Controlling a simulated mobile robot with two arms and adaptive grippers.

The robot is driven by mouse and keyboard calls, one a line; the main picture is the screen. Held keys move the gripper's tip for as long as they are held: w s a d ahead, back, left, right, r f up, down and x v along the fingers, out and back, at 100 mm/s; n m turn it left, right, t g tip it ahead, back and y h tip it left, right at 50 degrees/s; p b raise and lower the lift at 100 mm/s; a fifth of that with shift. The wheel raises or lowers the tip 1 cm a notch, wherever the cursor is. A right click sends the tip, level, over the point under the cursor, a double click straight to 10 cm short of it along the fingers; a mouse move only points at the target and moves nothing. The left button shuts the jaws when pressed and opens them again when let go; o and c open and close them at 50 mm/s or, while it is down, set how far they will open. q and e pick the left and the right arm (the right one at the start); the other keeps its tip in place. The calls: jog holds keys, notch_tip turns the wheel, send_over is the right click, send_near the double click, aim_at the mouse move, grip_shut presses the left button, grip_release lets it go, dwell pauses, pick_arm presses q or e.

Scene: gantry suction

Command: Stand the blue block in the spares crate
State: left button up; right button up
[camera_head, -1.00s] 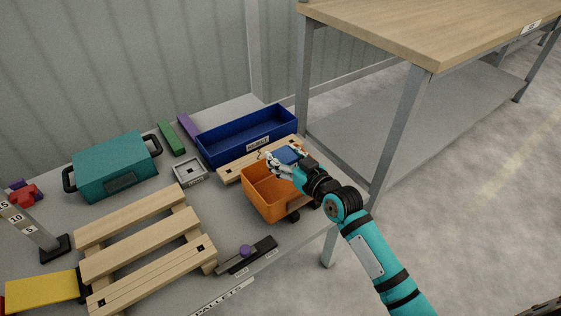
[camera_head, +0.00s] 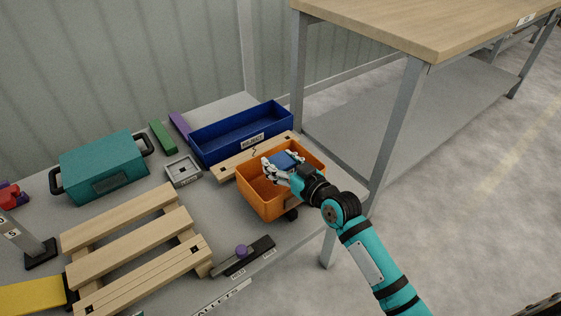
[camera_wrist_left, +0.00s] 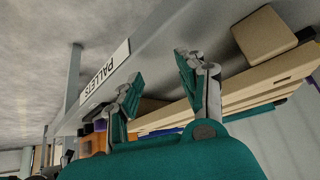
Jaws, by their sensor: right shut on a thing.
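The blue block (camera_head: 287,159) is in the head view, at the back part of the orange crate (camera_head: 262,202). My right gripper (camera_head: 274,171) is shut on the block, with its fingers over the crate's opening. The block's lower part is hidden, so I cannot tell whether it touches the crate floor. No readable label shows on the orange crate. My left gripper (camera_wrist_left: 157,70) shows in the left wrist view with its fingers apart and nothing between them.
A long blue bin (camera_head: 240,135) with a label stands behind the orange crate, with a wooden plank (camera_head: 235,168) between them. A wooden pallet (camera_head: 135,240), a teal case (camera_head: 105,165), a grey tray (camera_head: 183,171) and a dark holder with a purple knob (camera_head: 241,251) lie left.

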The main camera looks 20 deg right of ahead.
aim_at(285, 165)
pick_arm(q)
jog(key=shift+w+d+r+t, duration=0.15)
jog(key=shift+w+r+t, duration=0.1)
jog(key=shift+w, duration=0.15)
jog(key=shift+w+d+r+t, duration=0.15)
jog(key=shift+w+t, duration=0.1)
jog(key=shift+w, duration=0.15)
pick_arm(e)
jog(key=shift+f, duration=0.45)
jog(key=o, duration=1.2)
